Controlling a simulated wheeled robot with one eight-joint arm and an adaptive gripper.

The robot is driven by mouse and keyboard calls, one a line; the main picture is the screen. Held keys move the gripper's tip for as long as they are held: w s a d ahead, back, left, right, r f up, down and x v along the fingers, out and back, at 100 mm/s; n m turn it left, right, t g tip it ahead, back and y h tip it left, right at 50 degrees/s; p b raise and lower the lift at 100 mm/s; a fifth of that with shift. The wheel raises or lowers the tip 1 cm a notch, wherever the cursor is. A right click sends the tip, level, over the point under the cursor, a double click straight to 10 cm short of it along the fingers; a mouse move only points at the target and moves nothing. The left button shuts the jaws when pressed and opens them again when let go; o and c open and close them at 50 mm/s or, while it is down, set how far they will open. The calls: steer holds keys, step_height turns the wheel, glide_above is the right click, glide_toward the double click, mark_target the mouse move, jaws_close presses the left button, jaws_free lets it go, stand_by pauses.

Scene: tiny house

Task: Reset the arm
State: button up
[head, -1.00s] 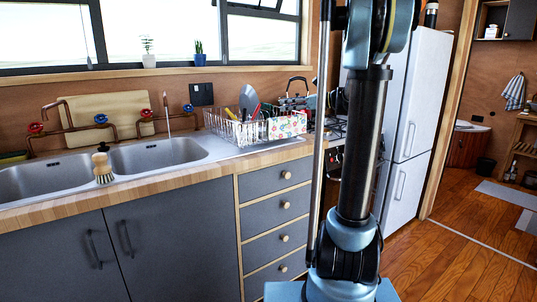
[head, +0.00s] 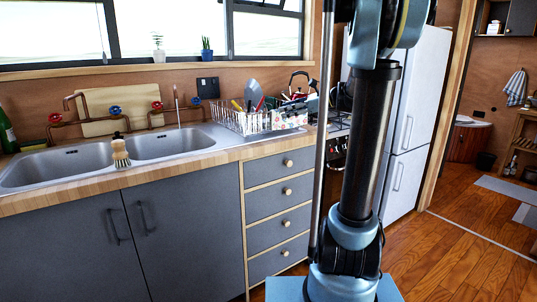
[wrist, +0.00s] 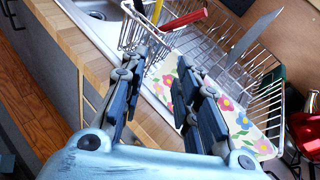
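My gripper (wrist: 163,75) shows in the wrist view. Its two dark fingers are apart, with nothing seen held between them. They are over the dish rack (wrist: 258,118), and a flower-patterned item (wrist: 226,113) lies beyond the fingers, against the wires. How far the fingertips are from the rack is hard to tell. In the head view my arm rises on the right, and the gripper is not in that picture.
A brush (head: 120,150) stands at the sink's front edge. A white fridge (head: 405,150) is behind my arm. Open wooden floor (head: 455,235) lies to the right.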

steer(key=s+f+n+g+h, duration=0.1)
steer(key=s+f+n+h, duration=0.2)
steer(key=s+f+n, duration=0.5)
steer(key=s+f+n+g+h, duration=0.25)
steer(key=s+f, duration=0.25)
steer(key=s, duration=0.6)
steer(key=s+d+f+n+h, duration=0.7)
steer(key=s+d+f+n, duration=0.3)
steer(key=s+f, duration=0.4)
steer(key=shift+s+d+f, duration=0.35)
steer(key=shift+s+d, duration=0.2)
steer(key=shift+s, duration=0.45)
steer(key=shift+h, duration=0.25)
steer(key=shift+w+f, duration=0.2)
steer(key=shift+w, duration=0.25)
steer(key=shift+o, duration=0.5)
